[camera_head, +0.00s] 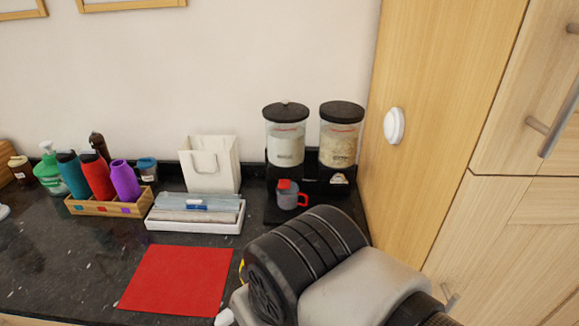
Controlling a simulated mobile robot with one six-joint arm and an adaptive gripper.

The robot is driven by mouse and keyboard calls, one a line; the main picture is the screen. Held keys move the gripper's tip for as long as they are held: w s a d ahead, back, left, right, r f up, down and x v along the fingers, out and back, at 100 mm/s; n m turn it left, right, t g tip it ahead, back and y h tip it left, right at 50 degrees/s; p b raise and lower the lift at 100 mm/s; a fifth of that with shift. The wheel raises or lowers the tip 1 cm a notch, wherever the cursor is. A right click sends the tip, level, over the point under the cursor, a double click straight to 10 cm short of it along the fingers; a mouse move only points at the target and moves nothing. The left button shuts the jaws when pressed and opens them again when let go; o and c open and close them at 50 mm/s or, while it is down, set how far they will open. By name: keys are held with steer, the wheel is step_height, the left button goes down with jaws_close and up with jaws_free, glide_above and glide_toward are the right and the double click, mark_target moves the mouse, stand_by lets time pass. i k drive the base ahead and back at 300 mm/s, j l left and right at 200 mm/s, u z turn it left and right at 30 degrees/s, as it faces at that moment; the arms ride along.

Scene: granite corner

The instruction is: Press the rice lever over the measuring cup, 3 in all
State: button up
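A dispenser with two clear canisters stands at the back right of the counter on a black base (325,190). The left canister (286,140) holds white grains and the right canister (341,140) holds beige, coarser contents. Their labels are too small to read. A red part (286,184), possibly a lever, shows below the left canister. A grey measuring cup (288,200) with a red handle stands beneath it. My arm fills the lower middle, in front of the dispenser's lower right. My gripper's fingers do not show, and I see nothing pressing the lever.
A red mat (178,280) lies front left of the dispenser. A white tray with folded cloths (196,216), a white bag (208,163) and a wooden crate with bottles (108,204) stand left. A wooden cabinet (430,150) closes off the right side.

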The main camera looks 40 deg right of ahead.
mark_target(283, 183)
steer(key=z, duration=0.9)
